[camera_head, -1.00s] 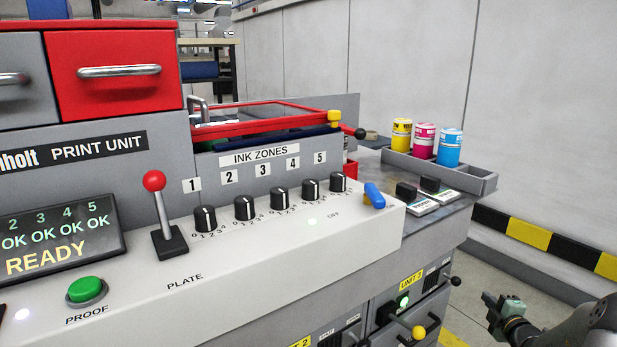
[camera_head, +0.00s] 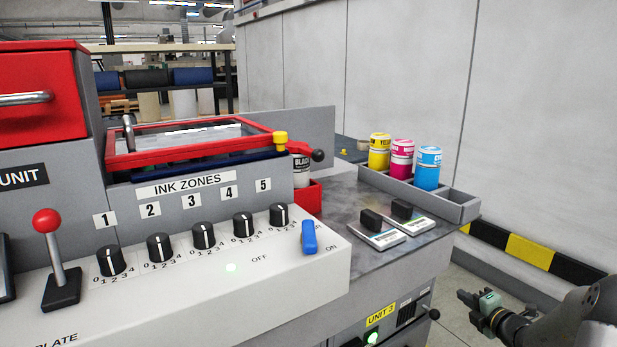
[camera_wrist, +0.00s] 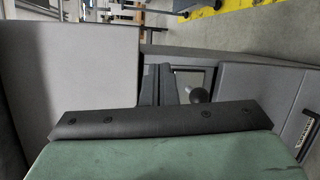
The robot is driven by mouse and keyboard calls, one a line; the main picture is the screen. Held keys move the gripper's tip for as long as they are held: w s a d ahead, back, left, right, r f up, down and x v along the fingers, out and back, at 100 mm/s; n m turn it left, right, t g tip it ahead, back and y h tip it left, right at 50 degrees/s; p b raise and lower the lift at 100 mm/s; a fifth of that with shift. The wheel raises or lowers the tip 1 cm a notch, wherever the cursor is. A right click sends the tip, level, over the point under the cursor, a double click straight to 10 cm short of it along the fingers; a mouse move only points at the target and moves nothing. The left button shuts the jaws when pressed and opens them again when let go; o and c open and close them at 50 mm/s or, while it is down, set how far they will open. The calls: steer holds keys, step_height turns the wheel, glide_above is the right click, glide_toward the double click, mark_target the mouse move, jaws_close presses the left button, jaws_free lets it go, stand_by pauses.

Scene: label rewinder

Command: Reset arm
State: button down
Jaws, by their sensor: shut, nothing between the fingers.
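My gripper (camera_head: 466,297) shows at the lower right of the head view, at the end of my dark arm, beside the machine and over the floor. It is shut and empty, apart from everything. In the wrist view my gripper's fingers (camera_wrist: 158,85) point away past a dark bar, close together with nothing between them. A dark round knob (camera_wrist: 200,95) shows just beyond them, near a grey machine front (camera_wrist: 245,90).
The console has several black ink knobs (camera_head: 204,236), a red-topped lever (camera_head: 50,250) and a blue switch (camera_head: 309,237). A grey tray (camera_head: 460,211) with yellow, magenta and cyan cans stands at the back right. A striped kerb (camera_head: 530,250) runs along the wall.

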steer(key=s+a+r+n+g+y+p, duration=0.1)
steer(key=a+r+n, duration=0.1)
steer(key=a+n, duration=0.2)
steer(key=s+a+r+n+g+y+p, duration=0.1)
steer(key=a+r+n+g+y, duration=0.1)
steer(key=a, duration=0.5)
steer(key=s+a+r+n+g+y+p, duration=0.1)
steer(key=a+r+n+g, duration=0.1)
steer(key=a+r+n, duration=0.2)
steer(key=shift+s+a+r+n+y+p, duration=0.1)
steer(key=shift+s+a+n+y+p, duration=0.25)
steer(key=shift+a+n, duration=0.55)
steer(key=s+a+r+n+g+p, duration=0.55)
steer(key=s+a+n, duration=0.6)
steer(key=n, duration=0.25)
steer(key=s+r+n+g+h+p, duration=0.2)
steer(key=s+r+n+h+p, duration=0.1)
steer(key=s+n, duration=0.7)
steer(key=s+r+n+g+h+p, duration=0.2)
steer(key=s+r+n+h, duration=0.3)
steer(key=s+n, duration=0.6)
steer(key=shift+a+n+p, duration=0.35)
steer(key=shift+n+p, duration=0.35)
steer(key=shift+n, duration=0.3)
steer(key=shift+f, duration=0.1)
